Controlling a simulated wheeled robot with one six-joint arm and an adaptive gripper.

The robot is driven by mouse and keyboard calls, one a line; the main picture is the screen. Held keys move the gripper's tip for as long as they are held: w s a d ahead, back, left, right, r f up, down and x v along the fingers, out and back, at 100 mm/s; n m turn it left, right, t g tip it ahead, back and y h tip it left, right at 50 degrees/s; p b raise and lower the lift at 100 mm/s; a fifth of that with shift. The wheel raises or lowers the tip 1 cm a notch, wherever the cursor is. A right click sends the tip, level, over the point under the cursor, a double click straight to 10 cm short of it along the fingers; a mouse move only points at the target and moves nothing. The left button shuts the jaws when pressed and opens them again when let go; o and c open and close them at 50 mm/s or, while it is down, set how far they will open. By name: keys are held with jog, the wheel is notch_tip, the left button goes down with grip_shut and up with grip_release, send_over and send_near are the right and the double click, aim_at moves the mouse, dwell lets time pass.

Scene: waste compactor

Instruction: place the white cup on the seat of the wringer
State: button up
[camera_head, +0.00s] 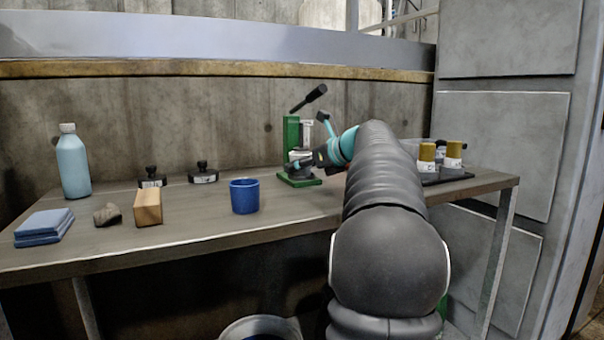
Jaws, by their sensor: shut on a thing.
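The wringer (291,132) is a green upright frame with a green base and a black-gripped lever, standing towards the back of the table. A small white thing, which looks like the white cup (299,155), shows low in front of the wringer's frame. My gripper (306,161) reaches in from the right and is shut on it. The dark fingers partly cover the cup and the wringer's seat. I cannot tell whether the cup touches the seat.
A blue cup (244,196) stands on the table (200,225) left of the wringer. Further left are a wooden block (147,208), a stone (107,214), blue cloths (44,227), a bottle (73,165) and two black-knobbed weights (203,174). Yellow-topped jars (454,150) stand right of my arm.

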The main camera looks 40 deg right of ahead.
jog(key=shift+f, duration=0.45)
jog(key=o, duration=1.2)
jog(key=shift+r, duration=0.2)
jog(key=p+v, duration=0.2)
jog(key=v, duration=1)
jog(key=shift+f, duration=0.1)
